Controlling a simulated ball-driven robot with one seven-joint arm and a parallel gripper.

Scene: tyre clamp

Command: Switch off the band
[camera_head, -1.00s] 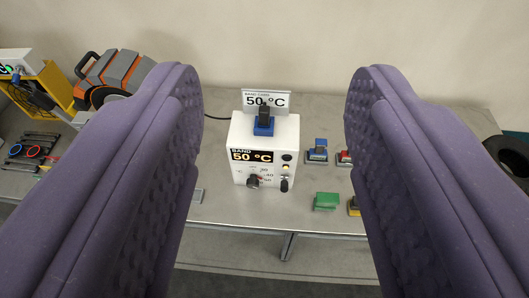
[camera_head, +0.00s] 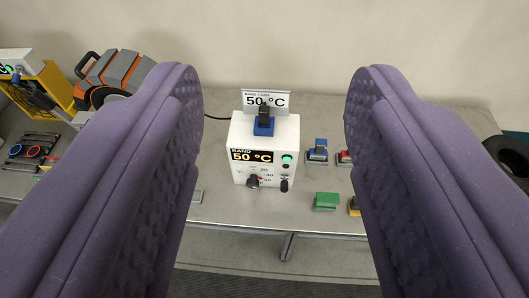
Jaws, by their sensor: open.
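The band control box (camera_head: 265,148) is white and stands on the grey bench in the middle of the head camera view, between my fingers. Its black display (camera_head: 252,156) reads "BAND 50 °C". A dial (camera_head: 253,181) sits at the lower left of its front and a small black switch (camera_head: 284,185) at the lower right. A green lamp (camera_head: 287,159) is lit above the switch. A blue and black piece (camera_head: 264,125) sits on top, before a "50 °C" card (camera_head: 267,99). My gripper (camera_head: 272,95) is open and empty, with its purple padded fingers wide apart, short of the box.
Several coloured blocks, including a green one (camera_head: 326,201) and a blue one (camera_head: 317,151), lie right of the box. An orange and grey machine (camera_head: 117,75) and a yellow stand (camera_head: 50,85) are at left. Bare bench (camera_head: 225,209) lies before the box.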

